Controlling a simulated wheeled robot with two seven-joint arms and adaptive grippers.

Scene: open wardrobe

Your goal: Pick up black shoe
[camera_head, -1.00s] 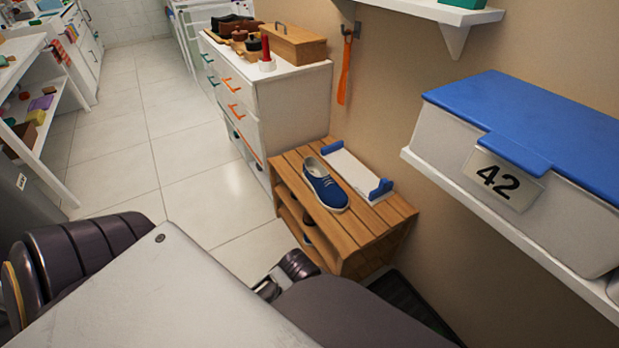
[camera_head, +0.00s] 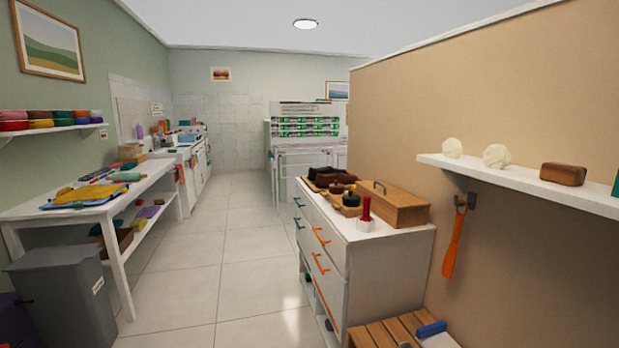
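A dark, low, shoe-like item (camera_head: 324,175) sits at the back of the white dresser's top, in the middle of the head view. It is small here, and I cannot tell for sure that it is the black shoe. Brown items lie close around it. The slatted wooden shoe rack (camera_head: 375,334) shows only its far end at the bottom edge, so its lower shelves are hidden. Neither of my grippers is in view.
The white dresser (camera_head: 385,270) with orange handles stands along the right wall. A wooden box (camera_head: 394,204) and red-handled item (camera_head: 366,208) are on it. A white table (camera_head: 42,210) and grey bin (camera_head: 68,290) stand left. The tiled floor (camera_head: 228,250) between is clear.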

